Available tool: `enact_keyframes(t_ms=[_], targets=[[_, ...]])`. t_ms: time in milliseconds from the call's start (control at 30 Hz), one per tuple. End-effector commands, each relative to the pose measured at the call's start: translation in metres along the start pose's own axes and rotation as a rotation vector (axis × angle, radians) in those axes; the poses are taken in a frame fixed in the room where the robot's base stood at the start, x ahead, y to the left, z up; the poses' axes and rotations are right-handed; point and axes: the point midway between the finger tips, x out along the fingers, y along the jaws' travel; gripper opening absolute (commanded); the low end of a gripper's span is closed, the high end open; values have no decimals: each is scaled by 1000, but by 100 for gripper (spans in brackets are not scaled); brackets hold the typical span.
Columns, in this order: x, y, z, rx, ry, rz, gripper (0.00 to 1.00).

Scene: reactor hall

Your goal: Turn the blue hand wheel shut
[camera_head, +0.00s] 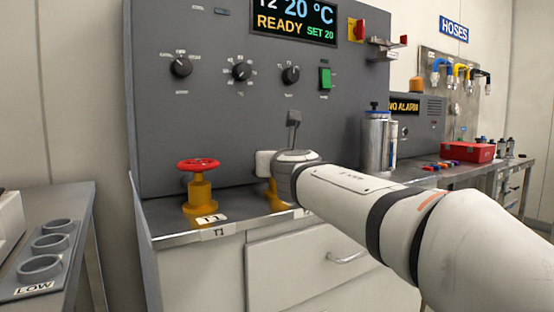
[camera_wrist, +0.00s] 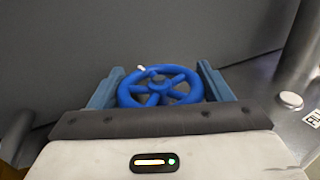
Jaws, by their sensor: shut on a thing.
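The blue hand wheel (camera_wrist: 187,96) sits between the two fingers of my gripper (camera_wrist: 160,88) in the wrist view. It has several spokes and a small white mark on its upper left rim. The fingers are closed against the left and right sides of its rim. In the head view my gripper (camera_head: 264,163) and wrist hide the blue wheel. Only part of a yellow valve body (camera_head: 274,196) shows below my wrist there.
A red hand wheel (camera_head: 198,164) on a yellow valve, with a T1 label, stands to the left on the same ledge. The dark control panel (camera_head: 220,110) rises close behind. A metal canister (camera_head: 375,145) stands to the right. A grey rack marked LOW (camera_head: 40,267) is at far left.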

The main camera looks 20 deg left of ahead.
Motion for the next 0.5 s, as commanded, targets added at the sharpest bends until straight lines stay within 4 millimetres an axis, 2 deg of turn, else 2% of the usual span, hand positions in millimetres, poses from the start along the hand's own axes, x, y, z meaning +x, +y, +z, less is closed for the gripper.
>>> enact_keyframes(t_ms=[500], targets=[[1,0,5,0,0,-379,49]])
